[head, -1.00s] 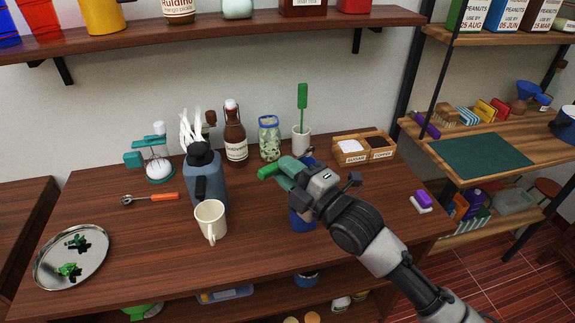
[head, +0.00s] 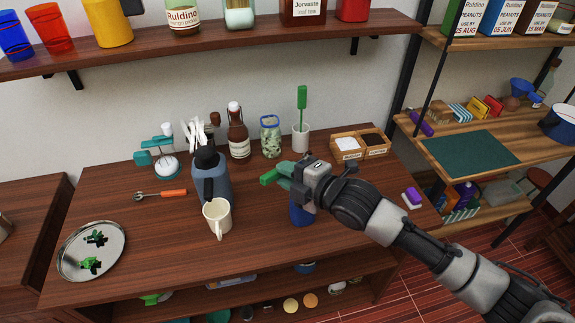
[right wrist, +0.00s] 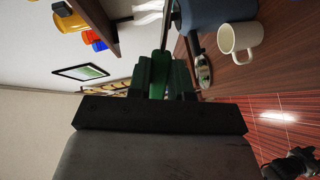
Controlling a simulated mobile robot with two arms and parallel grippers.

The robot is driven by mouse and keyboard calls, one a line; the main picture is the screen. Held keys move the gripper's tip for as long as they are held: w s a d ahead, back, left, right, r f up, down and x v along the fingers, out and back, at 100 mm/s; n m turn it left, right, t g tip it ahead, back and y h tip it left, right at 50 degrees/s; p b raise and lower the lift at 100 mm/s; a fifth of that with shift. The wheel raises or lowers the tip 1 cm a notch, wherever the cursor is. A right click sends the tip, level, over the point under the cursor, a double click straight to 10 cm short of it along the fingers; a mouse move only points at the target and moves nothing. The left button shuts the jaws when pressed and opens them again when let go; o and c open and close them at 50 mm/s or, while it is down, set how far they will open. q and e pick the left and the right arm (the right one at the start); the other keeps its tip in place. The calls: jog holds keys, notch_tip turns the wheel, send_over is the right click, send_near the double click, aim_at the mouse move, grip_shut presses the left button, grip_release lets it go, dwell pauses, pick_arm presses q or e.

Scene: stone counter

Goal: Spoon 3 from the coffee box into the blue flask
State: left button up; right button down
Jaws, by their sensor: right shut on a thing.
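The coffee box (head: 374,142) is the right half of a wooden two-part holder at the back right of the counter, with dark contents. The blue flask (head: 302,213) stands near the counter's front, its top hidden by my right gripper. My right gripper (head: 284,175) is above the flask, shut on a green-handled tool (head: 268,177). In the right wrist view, the green handle (right wrist: 158,77) sits between the fingers and a thin metal shaft runs upward. The tool's far end is not visible, so I cannot tell what it carries. My left gripper is not in view.
A cream mug (head: 217,216) and grey-blue jug (head: 211,177) stand left of the flask. Behind are a brown bottle (head: 238,137), a jar (head: 270,137) and a white cup (head: 300,137) with a green-handled utensil. A sugar box (head: 347,146) adjoins the coffee box. A round tray (head: 78,268) lies far left.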

jog(key=r+g+h+p, duration=0.1)
jog(key=g+h+p, duration=0.1)
jog(key=p, duration=0.2)
jog(key=r+g+h+p, duration=0.1)
jog(key=h+p, duration=0.1)
jog(key=p, duration=0.2)
jog(key=r+n+g+h+p, duration=0.1)
jog(key=g+h+p, duration=0.1)
jog(key=p, duration=0.2)
jog(key=shift+w+a+r+g+p, duration=0.15)
jog(key=shift+w+a+g+p, duration=0.15)
jog(key=shift+w+p, duration=0.1)
jog(key=shift+w+a+r+g+h+p, duration=0.2)
jog(key=shift+r+g+h+p, duration=0.15)
jog(key=shift+g+h+p, duration=0.4)
jog(key=shift+a+g+h, duration=0.1)
jog(key=shift+g+h, duration=0.15)
jog(key=shift+h, duration=0.2)
jog(key=shift+w+a+r+n+g+h, duration=0.1)
jog(key=shift+r+n+g+h, duration=0.15)
jog(key=shift+h, duration=0.2)
jog(key=shift+a+r+n+g+h, duration=0.1)
jog(key=shift+g+h, duration=0.25)
jog(key=shift+h, duration=0.1)
jog(key=shift+w+a+r+g+h+b, duration=0.15)
jog(key=shift+g+h+b, duration=0.3)
jog(key=shift+h, duration=0.25)
jog(key=shift+r+g, duration=0.1)
jog(key=shift+g, duration=0.15)
